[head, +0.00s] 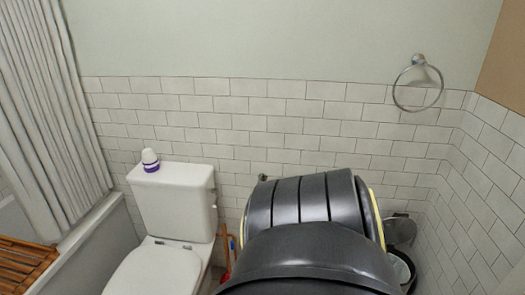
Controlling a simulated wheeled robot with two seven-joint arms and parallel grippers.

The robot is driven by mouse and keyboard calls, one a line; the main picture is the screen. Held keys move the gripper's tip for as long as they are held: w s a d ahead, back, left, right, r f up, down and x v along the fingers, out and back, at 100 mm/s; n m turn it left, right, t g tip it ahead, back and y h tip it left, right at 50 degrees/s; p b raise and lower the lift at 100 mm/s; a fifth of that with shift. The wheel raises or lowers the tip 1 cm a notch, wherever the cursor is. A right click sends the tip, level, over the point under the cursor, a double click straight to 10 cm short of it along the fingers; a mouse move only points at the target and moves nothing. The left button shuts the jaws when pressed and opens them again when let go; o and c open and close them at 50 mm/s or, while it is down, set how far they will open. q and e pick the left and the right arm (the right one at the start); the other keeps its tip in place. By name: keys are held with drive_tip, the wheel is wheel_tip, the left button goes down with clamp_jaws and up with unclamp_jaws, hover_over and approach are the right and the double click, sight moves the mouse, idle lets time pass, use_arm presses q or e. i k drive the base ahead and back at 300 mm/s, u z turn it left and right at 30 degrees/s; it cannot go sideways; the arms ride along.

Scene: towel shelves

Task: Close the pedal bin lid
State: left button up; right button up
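The pedal bin (409,268) stands at the lower right, in the corner by the tiled walls. Its round grey lid (402,231) appears to stand raised behind the opening, near the back wall. Only a part of the bin's dark rim shows. A large dark link of my own arm covers the left part of the bin, and the lower frame edge cuts it off. No fingertips of either gripper show in the head view.
A white toilet (176,207) stands to the left, with a white and purple bottle (150,160) on its tank. A towel ring (418,84) hangs on the back wall. A bathtub (88,240), a curtain (48,115) and a wooden rack (22,262) are at the far left.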

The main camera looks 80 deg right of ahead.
sight(399, 229)
drive_tip(key=z, duration=4.35)
drive_tip(key=i, duration=1.2)
drive_tip(key=u, duration=1.85)
